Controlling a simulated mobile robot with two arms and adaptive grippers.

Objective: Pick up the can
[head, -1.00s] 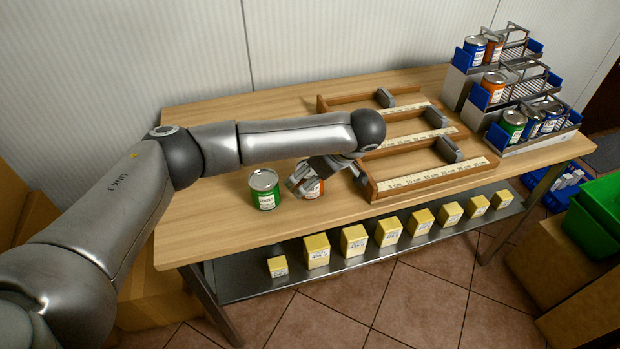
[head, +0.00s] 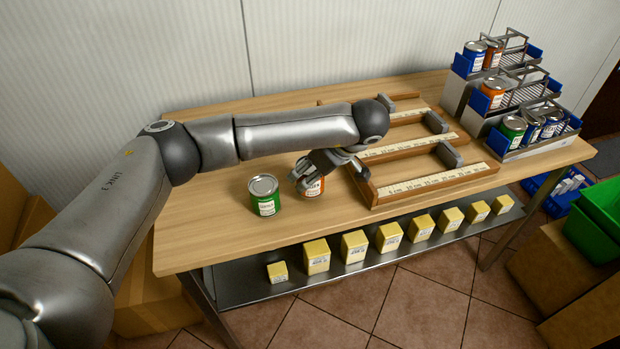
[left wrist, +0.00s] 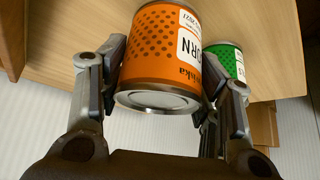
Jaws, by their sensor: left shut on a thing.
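An orange can (head: 314,188) with a white label is at the front of the wooden table, partly covered by my left gripper (head: 312,181). In the left wrist view the same orange can (left wrist: 160,55) sits between the two fingers, which are shut on it. Its metal end faces the camera. I cannot tell whether it still touches the table. A green can (head: 265,196) stands upright just left of it, apart from the gripper in the head view; it also shows behind the right finger in the left wrist view (left wrist: 228,60). My right gripper is not in view.
A wooden rack (head: 428,186) with measured strips and grey blocks lies right of the gripper. A stepped stand (head: 467,92) with cans in blue trays is at the far right. Yellow boxes (head: 354,245) line the lower shelf. The table's back left is clear.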

